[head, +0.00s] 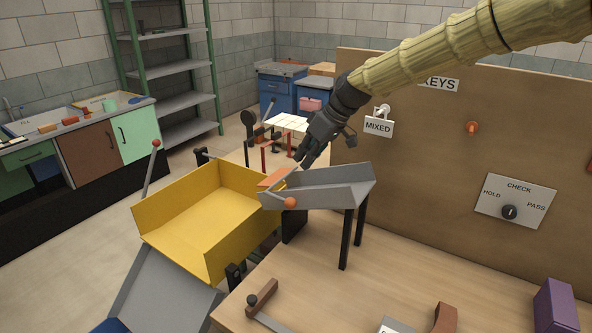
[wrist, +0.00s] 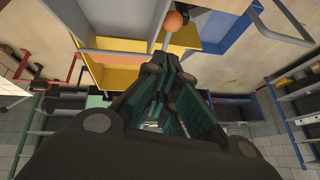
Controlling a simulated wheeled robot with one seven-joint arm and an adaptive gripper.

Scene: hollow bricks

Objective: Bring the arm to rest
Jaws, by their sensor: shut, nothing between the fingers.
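My gripper (head: 306,162) hangs from the yellow-sleeved arm in the middle of the head view, above the back left edge of a grey chute (head: 335,187) on black legs. Its fingers are together with nothing between them. In the wrist view the shut fingers (wrist: 172,75) point up the picture. An orange ball knob (head: 290,202) on a rod is at the chute's near left end; it also shows in the wrist view (wrist: 176,21), beyond the fingertips. I cannot tell whether the gripper touches the chute.
A yellow tray (head: 195,215) lies left of the chute, with a red-knobbed lever (head: 153,165) beside it. A brown board (head: 425,150) with a MIXED sign (head: 378,127) stands close to the right of my gripper. The wooden table (head: 400,285) has bare room in front.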

